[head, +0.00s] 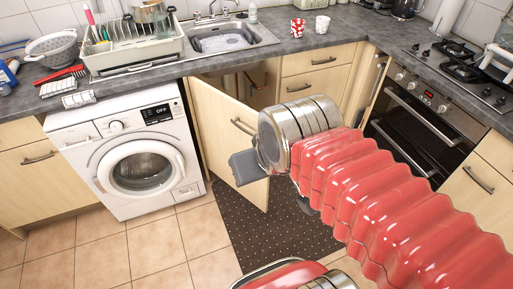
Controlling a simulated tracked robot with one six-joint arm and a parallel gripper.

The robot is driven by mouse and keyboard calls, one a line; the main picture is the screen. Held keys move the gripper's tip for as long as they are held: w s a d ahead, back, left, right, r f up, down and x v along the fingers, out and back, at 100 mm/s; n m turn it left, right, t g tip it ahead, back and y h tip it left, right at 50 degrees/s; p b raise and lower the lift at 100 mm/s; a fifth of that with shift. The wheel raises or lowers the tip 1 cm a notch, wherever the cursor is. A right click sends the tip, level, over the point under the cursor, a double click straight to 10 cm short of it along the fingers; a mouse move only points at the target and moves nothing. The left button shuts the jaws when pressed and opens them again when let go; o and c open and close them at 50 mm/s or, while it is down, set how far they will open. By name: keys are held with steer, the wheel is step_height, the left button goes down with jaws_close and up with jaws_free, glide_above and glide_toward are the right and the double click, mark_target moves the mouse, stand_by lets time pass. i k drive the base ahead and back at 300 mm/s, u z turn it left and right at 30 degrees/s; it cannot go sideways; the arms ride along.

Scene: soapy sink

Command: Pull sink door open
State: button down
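The sink door (217,118) is a light wood cabinet door below the sink (222,40). It stands partly open, swung out from its left side next to the washing machine, with the dark cabinet inside showing behind it. Its metal handle (243,127) is near the upper right edge. My gripper (248,168) is in front of the door's right part, just below the handle; it hides part of the door. I see a grey finger, but cannot tell whether it touches the door or how far the fingers are apart.
A white washing machine (137,160) stands left of the door. A dark dotted mat (262,235) lies on the tiled floor below it. Drawers (316,62) and an oven (420,118) are on the right. Bare tiles (110,250) are at the lower left.

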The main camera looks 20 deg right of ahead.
mark_target(228, 127)
steer(key=u, duration=0.35)
steer(key=i, duration=1)
steer(key=u, duration=0.05)
